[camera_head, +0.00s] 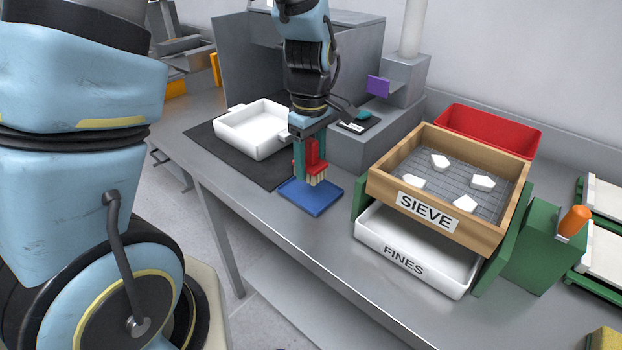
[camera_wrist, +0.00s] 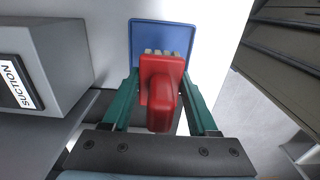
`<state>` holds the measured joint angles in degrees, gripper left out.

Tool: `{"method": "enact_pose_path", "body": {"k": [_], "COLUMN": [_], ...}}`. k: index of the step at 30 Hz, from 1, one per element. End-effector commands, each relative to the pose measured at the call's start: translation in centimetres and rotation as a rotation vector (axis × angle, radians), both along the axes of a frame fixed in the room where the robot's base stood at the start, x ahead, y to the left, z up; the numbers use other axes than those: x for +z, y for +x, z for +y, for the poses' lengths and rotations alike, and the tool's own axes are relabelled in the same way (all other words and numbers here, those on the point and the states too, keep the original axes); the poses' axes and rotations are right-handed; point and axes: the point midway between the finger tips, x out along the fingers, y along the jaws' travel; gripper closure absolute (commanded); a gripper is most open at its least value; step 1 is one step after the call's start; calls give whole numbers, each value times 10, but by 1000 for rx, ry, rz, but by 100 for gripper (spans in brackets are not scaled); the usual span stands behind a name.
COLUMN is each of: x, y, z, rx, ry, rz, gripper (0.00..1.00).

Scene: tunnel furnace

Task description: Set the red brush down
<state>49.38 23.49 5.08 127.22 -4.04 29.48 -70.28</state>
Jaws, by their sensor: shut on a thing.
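The red brush (camera_head: 313,158) is held upright in my gripper (camera_head: 311,172), with its pale bristles pointing down. The bristles are over the blue mat (camera_head: 311,203), which lies flat near the table's front edge. I cannot tell whether the bristles touch the mat. In the wrist view, the red brush (camera_wrist: 160,90) sits between the green fingers of my gripper (camera_wrist: 160,92). The blue mat (camera_wrist: 160,30) shows beyond it, partly hidden by the brush.
A white tray (camera_head: 226,129) stands on a dark mat to the left. A wooden sieve (camera_head: 378,185) with several white pieces sits above a white fines tray (camera_head: 370,235) to the right. A red bin (camera_head: 500,122) is behind it. A grey suction box (camera_wrist: 60,60) stands close by.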

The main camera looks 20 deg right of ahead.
Motion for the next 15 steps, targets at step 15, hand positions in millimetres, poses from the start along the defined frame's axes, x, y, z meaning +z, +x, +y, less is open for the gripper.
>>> {"method": "enact_pose_path", "body": {"k": [15], "x": [-46], "y": [1], "z": [-1], "rx": [-1], "ry": [-2], "rz": [-1], "gripper": [93]}}
